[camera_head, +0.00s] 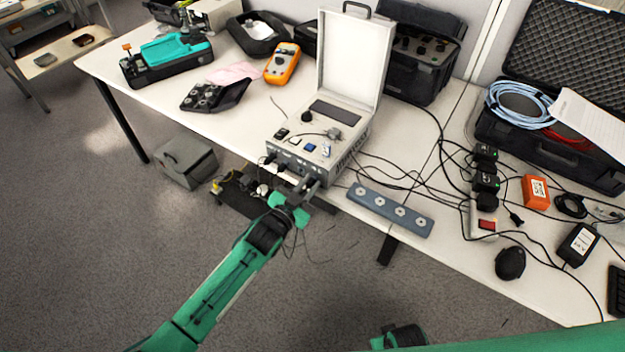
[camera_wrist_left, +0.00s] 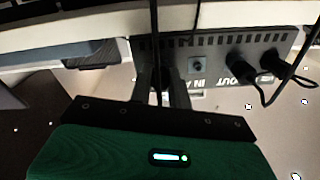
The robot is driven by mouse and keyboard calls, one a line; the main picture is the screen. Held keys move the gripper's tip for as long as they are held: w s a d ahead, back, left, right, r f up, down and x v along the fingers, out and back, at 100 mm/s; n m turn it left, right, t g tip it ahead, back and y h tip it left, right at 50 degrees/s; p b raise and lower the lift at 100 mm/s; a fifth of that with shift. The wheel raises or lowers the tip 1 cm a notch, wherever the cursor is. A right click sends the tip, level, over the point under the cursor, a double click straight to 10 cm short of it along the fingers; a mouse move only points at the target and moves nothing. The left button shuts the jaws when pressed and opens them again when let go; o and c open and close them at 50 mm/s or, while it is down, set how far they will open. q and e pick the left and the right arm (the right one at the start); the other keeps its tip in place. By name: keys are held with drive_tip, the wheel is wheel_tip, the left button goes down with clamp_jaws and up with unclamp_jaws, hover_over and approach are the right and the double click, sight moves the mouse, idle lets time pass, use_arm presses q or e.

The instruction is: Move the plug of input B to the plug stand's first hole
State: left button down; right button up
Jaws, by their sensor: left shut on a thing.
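The calibration unit (camera_head: 318,140) stands on the table with its lid up. My left gripper (camera_head: 310,184) is at the right end of its front panel. The left wrist view shows this gripper (camera_wrist_left: 162,92) shut on the plug of input B (camera_wrist_left: 157,75), left of the empty IN A socket (camera_wrist_left: 197,65). The fingers mostly hide the plug; I cannot tell whether it is still seated. The plug stand (camera_head: 390,210), a blue-grey bar with several holes along its top, lies to the right of the gripper near the table's front edge.
Two black plugs (camera_wrist_left: 245,65) with looped cables sit at the OUT side of the panel. Black cables (camera_head: 400,170) run across the table behind the plug stand. An orange multimeter (camera_head: 282,63) lies at the back left. A power strip (camera_head: 484,222) stands right of the stand.

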sight(308, 186)
use_arm(q)
drive_tip(key=shift+n, duration=0.5)
drive_tip(key=c, duration=1.2)
unclamp_jaws()
drive_tip(key=shift+s, duration=0.1)
drive_tip(key=shift+s+a+p, duration=0.45)
drive_tip(key=shift+s+p, duration=0.05)
drive_tip(key=shift+p, duration=0.1)
drive_tip(key=shift+p+v, duration=0.85)
drive_tip(key=shift+v, duration=0.85)
